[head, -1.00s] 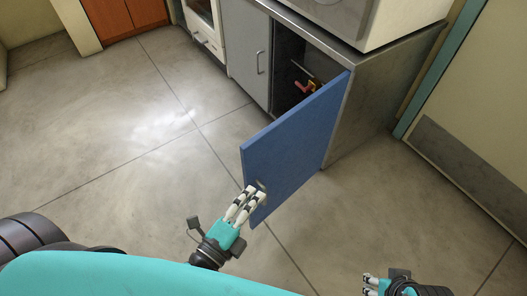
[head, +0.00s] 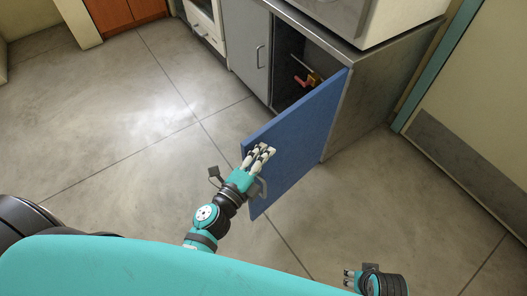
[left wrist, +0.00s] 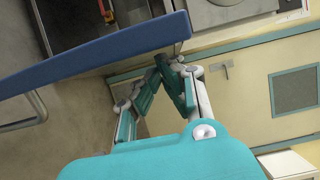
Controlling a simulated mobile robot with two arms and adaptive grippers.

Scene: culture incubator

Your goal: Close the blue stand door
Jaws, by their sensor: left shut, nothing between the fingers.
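The blue stand door (head: 300,140) hangs wide open, swung out from the grey stand (head: 375,105). Its metal handle (head: 263,187) is near the lower outer edge. My left gripper (head: 262,149) is shut and empty, in front of the door's upper outer part in the head view. In the left wrist view the door (left wrist: 100,55) crosses the upper left, its handle (left wrist: 35,112) is at the left, and my fingertips (left wrist: 168,62) meet close to the door's edge. I cannot tell whether they touch it. My right gripper (head: 349,278) is low at the bottom, away from the door.
The stand's opening holds a red and yellow object (head: 308,81). A closed grey door (head: 246,45) is left of the opening. A white appliance (head: 390,20) sits on top. Open floor (head: 120,130) lies to the left; a wall panel (head: 470,150) is at the right.

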